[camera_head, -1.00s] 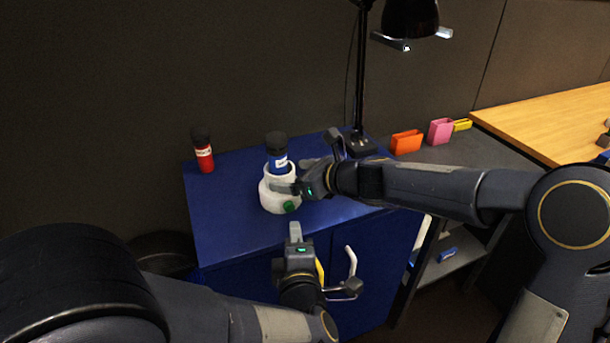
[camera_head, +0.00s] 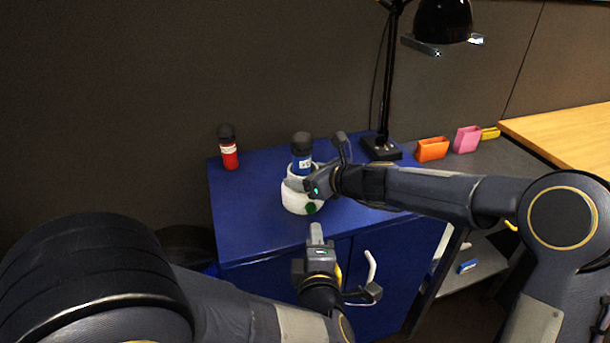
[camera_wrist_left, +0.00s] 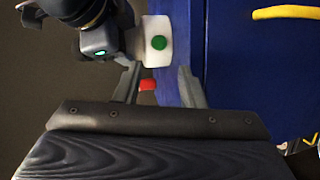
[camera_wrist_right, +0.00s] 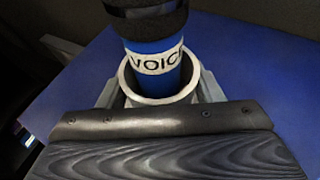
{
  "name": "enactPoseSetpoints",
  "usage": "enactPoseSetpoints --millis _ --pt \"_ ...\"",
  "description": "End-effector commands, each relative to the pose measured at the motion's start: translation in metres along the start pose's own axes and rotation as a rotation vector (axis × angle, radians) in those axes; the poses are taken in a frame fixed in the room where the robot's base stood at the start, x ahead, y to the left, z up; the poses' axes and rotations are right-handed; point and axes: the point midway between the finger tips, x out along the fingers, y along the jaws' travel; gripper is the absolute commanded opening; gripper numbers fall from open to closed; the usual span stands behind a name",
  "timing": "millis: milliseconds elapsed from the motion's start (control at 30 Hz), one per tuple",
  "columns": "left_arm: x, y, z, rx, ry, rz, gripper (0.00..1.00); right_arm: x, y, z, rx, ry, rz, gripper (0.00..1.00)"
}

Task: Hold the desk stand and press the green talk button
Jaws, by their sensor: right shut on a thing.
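The desk stand (camera_head: 297,205) is a white round base on the blue cabinet, with its green talk button (camera_head: 311,208) facing the front. A blue microphone (camera_head: 302,163) with a black top stands upright in it; its label partly reads "VOIC" in the right wrist view (camera_wrist_right: 155,62). My right gripper (camera_head: 300,185) is shut on the stand's upper part, with a finger on either side in the right wrist view. My left gripper (camera_head: 316,230) is open and empty, in front of and below the stand. The button also shows beyond its fingers in the left wrist view (camera_wrist_left: 159,43).
A red microphone (camera_head: 229,150) stands at the back left of the blue cabinet top (camera_head: 245,215). A black lamp (camera_head: 385,100) stands behind my right arm. Orange (camera_head: 432,149) and pink (camera_head: 467,139) holders stand farther right.

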Motion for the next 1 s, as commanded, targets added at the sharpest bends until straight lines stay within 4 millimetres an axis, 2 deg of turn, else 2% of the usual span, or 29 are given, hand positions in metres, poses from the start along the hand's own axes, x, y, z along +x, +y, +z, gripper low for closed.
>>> enactPoseSetpoints --millis 67,233,367,800,1000 --pt "0.0 0.0 0.0 0.0 0.0 0.0 0.36 0.0 0.0 0.0 0.0 0.0 0.0 0.33" --pt "0.0 0.0 0.002 -0.042 0.006 0.008 0.15 0.0 0.0 0.0 0.0 0.0 0.0 0.33" --pt "-0.002 0.0 0.01 -0.212 0.028 0.039 0.0 0.0 0.0 0.0 0.0 0.0 0.0 0.33" --pt "-0.027 -0.017 0.044 -1.276 0.096 0.272 0.0 0.0 0.0 0.0 0.0 0.0 0.0 0.33" --pt "-0.038 -0.024 0.05 -1.572 0.093 0.356 0.0 0.0 0.0 0.0 0.0 0.0 0.0 0.33"
